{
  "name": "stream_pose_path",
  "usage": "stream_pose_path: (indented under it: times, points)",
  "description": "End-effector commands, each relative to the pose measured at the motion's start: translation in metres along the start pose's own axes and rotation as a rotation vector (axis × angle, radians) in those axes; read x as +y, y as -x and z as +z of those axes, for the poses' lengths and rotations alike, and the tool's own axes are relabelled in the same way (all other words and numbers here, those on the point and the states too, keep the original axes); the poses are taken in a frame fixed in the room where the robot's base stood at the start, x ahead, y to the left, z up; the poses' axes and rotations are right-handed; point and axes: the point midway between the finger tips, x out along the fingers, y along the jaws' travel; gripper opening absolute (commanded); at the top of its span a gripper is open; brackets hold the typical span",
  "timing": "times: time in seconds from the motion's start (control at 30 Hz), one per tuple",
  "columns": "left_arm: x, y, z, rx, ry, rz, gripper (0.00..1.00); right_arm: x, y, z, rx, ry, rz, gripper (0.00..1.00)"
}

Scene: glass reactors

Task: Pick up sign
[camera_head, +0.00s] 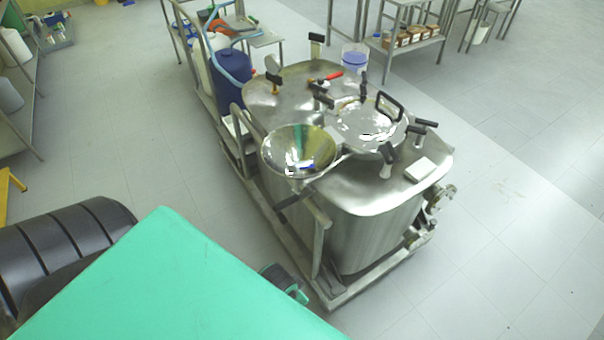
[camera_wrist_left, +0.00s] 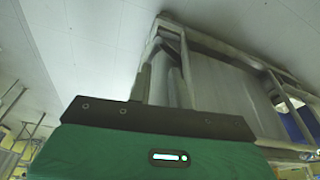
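No thing in view can be clearly read as a sign. A yellow object (camera_head: 6,190) stands on the floor at the left edge of the head view, mostly cut off, and I cannot tell what it is. The left wrist view shows a green housing with a small light and a black plate across its top, which look like parts of my own arm. In the head view, a large teal panel and a black ribbed part, likely mine, fill the lower left. My right gripper is not in view.
A steel reactor (camera_head: 375,225) with a shiny funnel (camera_head: 298,148) and a lidded top stands on a frame (camera_head: 380,272) in the middle. A blue drum (camera_head: 228,80) is behind it. Shelving is at the left and back. The floor (camera_head: 530,230) at right is clear.

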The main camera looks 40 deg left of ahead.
Motion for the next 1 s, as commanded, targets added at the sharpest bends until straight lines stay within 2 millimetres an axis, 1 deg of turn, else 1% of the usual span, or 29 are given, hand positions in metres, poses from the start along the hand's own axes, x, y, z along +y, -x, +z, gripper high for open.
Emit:
stream_pose_path:
  times: [0.03,0.07,0.1,0.13,0.2,0.3,0.4,0.5,0.6,0.7,0.87,1.0]
  points:
    - [0.003,0.031,-0.017,0.019,-0.012,0.007,0.2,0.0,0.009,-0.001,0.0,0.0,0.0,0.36]
    - [0.005,0.046,-0.025,0.026,-0.019,0.014,0.2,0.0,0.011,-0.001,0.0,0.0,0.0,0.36]
    - [0.01,0.066,-0.036,0.036,-0.033,0.026,0.2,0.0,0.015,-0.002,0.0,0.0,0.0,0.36]
    - [0.014,0.082,-0.046,0.045,-0.047,0.038,0.2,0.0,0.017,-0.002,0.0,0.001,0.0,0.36]
    - [0.029,0.118,-0.071,0.063,-0.101,0.073,0.2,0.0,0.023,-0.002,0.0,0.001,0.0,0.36]
    - [0.047,0.141,-0.093,0.068,-0.177,0.116,0.2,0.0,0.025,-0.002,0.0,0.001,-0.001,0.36]
    - [0.063,0.155,-0.113,0.066,-0.257,0.148,0.2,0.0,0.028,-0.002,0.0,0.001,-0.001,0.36]
    - [0.077,0.164,-0.131,0.056,-0.344,0.171,0.2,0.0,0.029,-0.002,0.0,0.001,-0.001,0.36]
    - [0.088,0.168,-0.148,0.035,-0.435,0.181,0.2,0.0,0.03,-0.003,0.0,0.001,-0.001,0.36]
    - [0.094,0.169,-0.164,0.004,-0.522,0.179,0.2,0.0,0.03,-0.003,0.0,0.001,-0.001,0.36]
    - [0.093,0.167,-0.188,-0.061,-0.645,0.147,0.2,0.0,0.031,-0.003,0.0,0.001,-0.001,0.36]
    - [0.082,0.164,-0.208,-0.131,-0.73,0.098,0.2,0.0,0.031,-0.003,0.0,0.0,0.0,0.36]
